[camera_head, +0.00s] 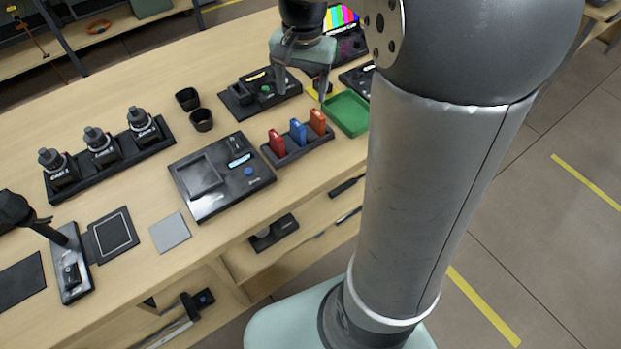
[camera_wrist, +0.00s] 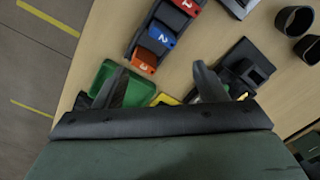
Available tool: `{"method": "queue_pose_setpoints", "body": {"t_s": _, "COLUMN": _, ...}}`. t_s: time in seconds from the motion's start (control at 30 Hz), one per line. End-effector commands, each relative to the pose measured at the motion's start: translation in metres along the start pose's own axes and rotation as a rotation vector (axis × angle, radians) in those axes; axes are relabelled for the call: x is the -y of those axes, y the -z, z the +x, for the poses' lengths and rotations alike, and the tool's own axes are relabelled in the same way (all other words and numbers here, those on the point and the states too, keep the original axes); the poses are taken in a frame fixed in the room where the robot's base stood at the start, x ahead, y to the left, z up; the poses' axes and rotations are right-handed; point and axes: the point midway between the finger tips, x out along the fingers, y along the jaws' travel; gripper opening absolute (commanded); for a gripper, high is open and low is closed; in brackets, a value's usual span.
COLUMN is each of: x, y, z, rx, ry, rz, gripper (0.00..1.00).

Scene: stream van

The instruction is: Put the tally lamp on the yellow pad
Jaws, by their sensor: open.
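My gripper (camera_head: 301,88) is open above the far right part of the table, with bare tabletop between its fingertips in the wrist view (camera_wrist: 160,75). A small yellow patch (camera_head: 316,91), probably the yellow pad, shows beside the right finger. In the wrist view the yellow patch (camera_wrist: 165,99) lies between the fingers, mostly hidden by the gripper body. Something small and dark red shows at the patch in the head view; I cannot tell whether it is the tally lamp. No tally lamp can be made out clearly.
A green tray (camera_head: 349,113) is right of the gripper. A rack (camera_head: 289,158) with red, blue and orange cards stands nearer. A black device (camera_head: 240,104) with a green button is left.

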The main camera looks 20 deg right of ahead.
Motion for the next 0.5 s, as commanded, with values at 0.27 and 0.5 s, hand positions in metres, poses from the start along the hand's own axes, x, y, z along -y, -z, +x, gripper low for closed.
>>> {"method": "queue_pose_setpoints", "body": {"t_s": 0.27, "x": -0.054, "y": -0.159, "z": 0.051, "rx": -0.014, "ry": -0.005, "rz": -0.583, "gripper": 0.65}}
{"method": "queue_pose_setpoints", "body": {"t_s": 0.5, "x": -0.070, "y": -0.188, "z": 0.068, "rx": -0.016, "ry": -0.012, "rz": -0.710, "gripper": 0.65}}
